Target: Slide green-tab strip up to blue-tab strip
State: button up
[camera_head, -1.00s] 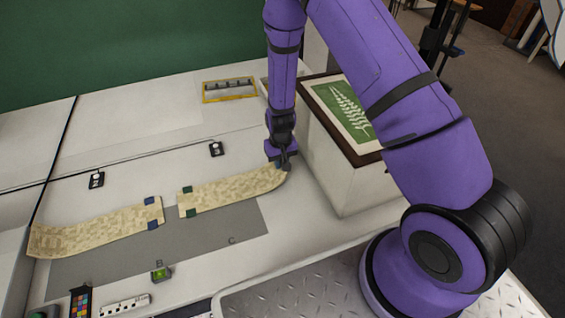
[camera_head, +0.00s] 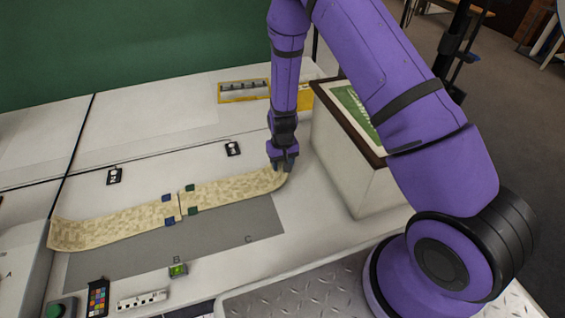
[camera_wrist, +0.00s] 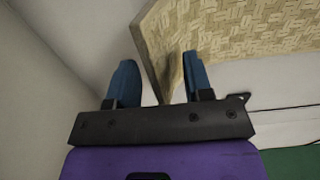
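The green-tab strip (camera_head: 235,189) is a pale tan patterned strip with two dark green tabs at its left end. The blue-tab strip (camera_head: 115,225) lies to its left, with two blue tabs at its right end. In the head view the two facing ends are very close, with a thin dark line between them; I cannot tell whether they touch. My gripper (camera_head: 282,164) is at the right, curled-up end of the green-tab strip. In the wrist view the strip's end (camera_wrist: 162,45) bends between my blue fingers and nearly fills their gap.
A grey mat (camera_head: 215,233) lies under and in front of the strips. A white box (camera_head: 345,160) with a dark rim and fern picture stands close right of my gripper. A green-lit device (camera_head: 178,270), colour chart (camera_head: 98,298) and white bar (camera_head: 142,299) lie in front.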

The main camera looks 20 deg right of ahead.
notch_tip(320, 180, up, 11)
dwell(0.8)
jog(key=shift+f, duration=0.1)
